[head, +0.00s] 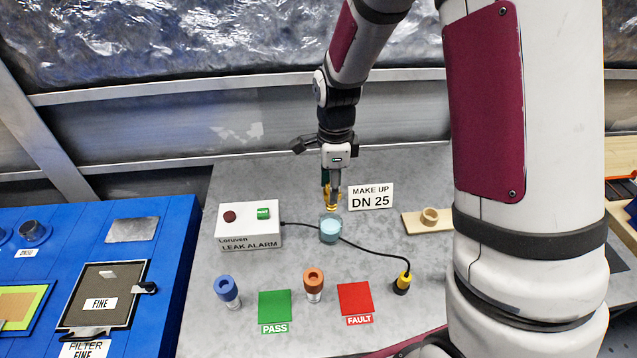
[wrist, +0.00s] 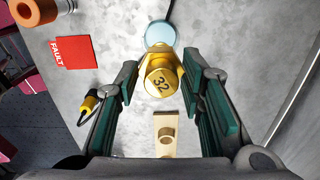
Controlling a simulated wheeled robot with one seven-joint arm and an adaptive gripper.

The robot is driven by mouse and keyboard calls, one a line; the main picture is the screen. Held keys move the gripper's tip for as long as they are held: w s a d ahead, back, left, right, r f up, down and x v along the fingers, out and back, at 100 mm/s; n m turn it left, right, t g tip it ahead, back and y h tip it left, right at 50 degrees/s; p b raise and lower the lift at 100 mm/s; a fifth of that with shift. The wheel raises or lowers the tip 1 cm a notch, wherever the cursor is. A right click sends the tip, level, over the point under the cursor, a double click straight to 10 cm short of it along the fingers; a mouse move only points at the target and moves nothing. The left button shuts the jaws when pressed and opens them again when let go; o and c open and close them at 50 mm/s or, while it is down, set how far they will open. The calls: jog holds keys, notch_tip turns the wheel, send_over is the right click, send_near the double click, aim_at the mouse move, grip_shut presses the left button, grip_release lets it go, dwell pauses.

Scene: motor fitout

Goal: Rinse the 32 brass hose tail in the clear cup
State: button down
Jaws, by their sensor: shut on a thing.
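The brass hose tail (wrist: 162,82), gold and marked 32, is between my gripper's green-padded fingers in the wrist view. My gripper (head: 331,192) is shut on it and points down. In the head view the brass hose tail (head: 332,207) shows just above the clear cup (head: 330,231), which holds pale blue liquid. The clear cup also shows in the wrist view (wrist: 160,34), beyond the hose tail. I cannot tell whether the tail's lower end is inside the cup's rim.
A white leak alarm box (head: 248,233) stands left of the cup, its black cable running past the cup to a yellow-black probe (head: 403,281). Green PASS (head: 275,305) and red FAULT (head: 355,298) pads, blue (head: 227,290) and orange (head: 314,283) fittings lie in front. A DN 25 sign (head: 371,196) stands behind right.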

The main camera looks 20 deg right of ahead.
jog(key=shift+f+b, duration=1.9)
jog(key=shift+f, duration=2.95)
jog(key=shift+r, duration=0.15)
jog(key=shift+r+p, duration=1.7)
jog(key=shift+r, duration=1.95)
jog(key=shift+w, duration=0.1)
